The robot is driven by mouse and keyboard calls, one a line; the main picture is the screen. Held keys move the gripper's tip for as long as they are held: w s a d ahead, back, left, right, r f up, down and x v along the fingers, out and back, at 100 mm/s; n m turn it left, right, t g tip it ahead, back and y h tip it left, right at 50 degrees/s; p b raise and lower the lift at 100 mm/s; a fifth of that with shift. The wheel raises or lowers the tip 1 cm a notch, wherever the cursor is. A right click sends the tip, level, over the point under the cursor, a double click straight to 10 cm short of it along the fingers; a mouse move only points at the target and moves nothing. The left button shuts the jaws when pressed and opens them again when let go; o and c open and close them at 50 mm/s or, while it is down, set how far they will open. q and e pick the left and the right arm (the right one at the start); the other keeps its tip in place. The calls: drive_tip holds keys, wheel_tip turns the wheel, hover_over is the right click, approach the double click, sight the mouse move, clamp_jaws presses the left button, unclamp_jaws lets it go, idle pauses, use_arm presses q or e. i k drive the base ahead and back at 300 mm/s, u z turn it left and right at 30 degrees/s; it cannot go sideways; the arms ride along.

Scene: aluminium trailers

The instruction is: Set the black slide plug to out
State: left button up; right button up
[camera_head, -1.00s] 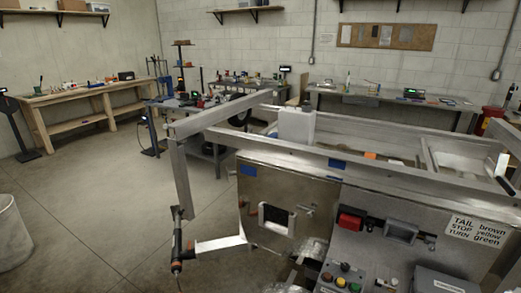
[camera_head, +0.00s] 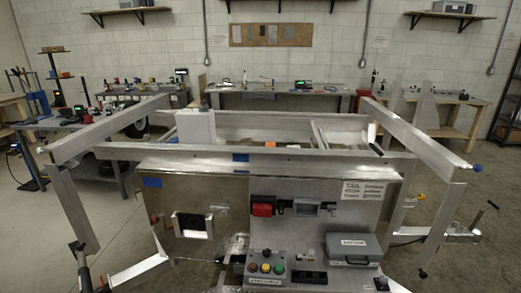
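An aluminium trailer panel (camera_head: 222,180) faces me in the head view. On its right half is a red block (camera_head: 263,206), with a small black piece (camera_head: 283,207) beside it and a grey housing (camera_head: 306,207) further right. Low on the panel is a dark block (camera_head: 309,277), right of a box of coloured buttons (camera_head: 266,267). I cannot tell which dark part is the black slide plug or how it is set. Neither of my grippers can be made out in the head view.
A grey case (camera_head: 353,248) sits at the panel's right. A white-framed opening (camera_head: 192,226) is on its left. Aluminium rails (camera_head: 105,130) stick out at both sides of the trailer. Workbenches (camera_head: 280,90) stand along the back wall. Floor shows at the left.

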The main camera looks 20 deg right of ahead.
sight(281, 206)
drive_tip(key=z, duration=0.85)
drive_tip(key=k, duration=0.5)
drive_tip(key=z, duration=1.2)
drive_tip(key=i, duration=1.1)
drive_tip(key=u, duration=1.6)
